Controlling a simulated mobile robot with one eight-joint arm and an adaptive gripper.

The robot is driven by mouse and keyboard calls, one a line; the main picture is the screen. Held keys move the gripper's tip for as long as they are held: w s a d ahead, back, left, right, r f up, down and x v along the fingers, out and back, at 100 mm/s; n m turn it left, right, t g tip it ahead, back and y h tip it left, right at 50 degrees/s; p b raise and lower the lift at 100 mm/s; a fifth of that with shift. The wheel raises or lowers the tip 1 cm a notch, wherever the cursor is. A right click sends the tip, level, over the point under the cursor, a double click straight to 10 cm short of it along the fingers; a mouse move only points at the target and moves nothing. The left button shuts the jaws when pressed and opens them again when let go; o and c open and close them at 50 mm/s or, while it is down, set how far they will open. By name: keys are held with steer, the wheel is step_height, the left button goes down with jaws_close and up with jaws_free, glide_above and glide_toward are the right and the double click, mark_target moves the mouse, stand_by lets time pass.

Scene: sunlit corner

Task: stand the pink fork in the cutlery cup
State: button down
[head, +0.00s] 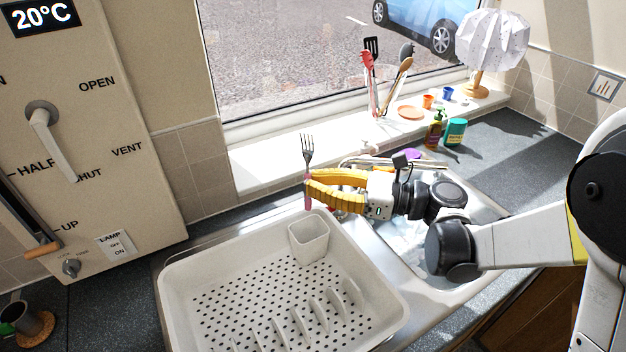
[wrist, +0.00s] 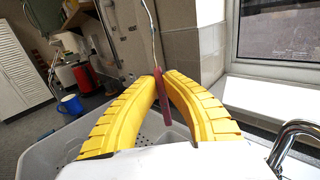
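The fork has metal tines (head: 307,150) and a pink handle (wrist: 161,98). My gripper (head: 308,187), with yellow ribbed fingers, is shut on the pink handle; the fingertips meet around it in the wrist view (wrist: 159,76). The fork is upright with its tines up and the handle's lower end below the fingers. The cutlery cup (head: 309,241) is a pale, square, open cup at the back right of the dish rack. In the head view the handle's end shows just above the cup's back rim; whether it is directly over the opening I cannot tell.
The white dish rack (head: 180,283) has a holed floor and several plate dividers. The tap (wrist: 296,135) and metal sink (head: 483,211) are to the right. Utensils (head: 373,85), a lamp (head: 491,45) and bottles stand along the window sill. A control panel (head: 95,120) is at left.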

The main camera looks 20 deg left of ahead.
steer(key=shift+f+b, duration=4.6)
steer(key=shift+f, duration=1.3)
steer(key=c, duration=1.5)
jaws_free()
steer(key=shift+c, duration=0.2)
steer(key=w+d, duration=0.1)
steer(key=d, duration=1.1)
steer(key=shift+w, duration=0.15)
steer(key=shift+a+r, duration=0.1)
